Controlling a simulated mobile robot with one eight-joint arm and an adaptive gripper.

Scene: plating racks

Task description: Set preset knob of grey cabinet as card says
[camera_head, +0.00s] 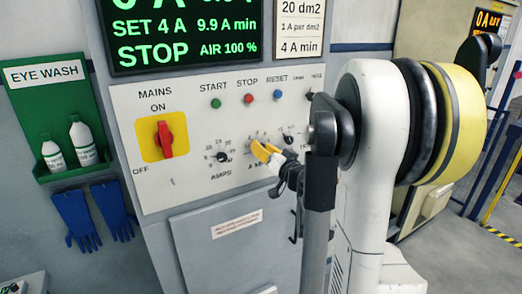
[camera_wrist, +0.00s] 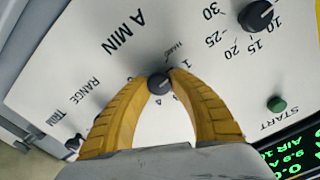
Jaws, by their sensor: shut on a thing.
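The grey cabinet's control panel (camera_head: 190,185) carries a row of small dark knobs. My gripper (camera_head: 262,150) has its yellow fingers at the knob labelled A MIN. In the wrist view my gripper (camera_wrist: 160,85) is shut on this dark round A MIN knob (camera_wrist: 160,84), one fingertip on each side. Its printed scale is partly covered by the fingers, and its pointer is not clear. The card (camera_head: 299,30) reads 20 dm2, 1 A per dm2, 4 A min. The green display (camera_head: 185,35) reads SET 4 A, 9.9 A min, STOP, AIR 100 %.
The AMPS knob (camera_head: 222,156) is left of my gripper, and another knob (camera_head: 288,138) is close on its right. START (camera_head: 216,103), STOP (camera_head: 248,98) and RESET (camera_head: 277,94) buttons sit above. The red MAINS switch (camera_head: 165,139) is at the left.

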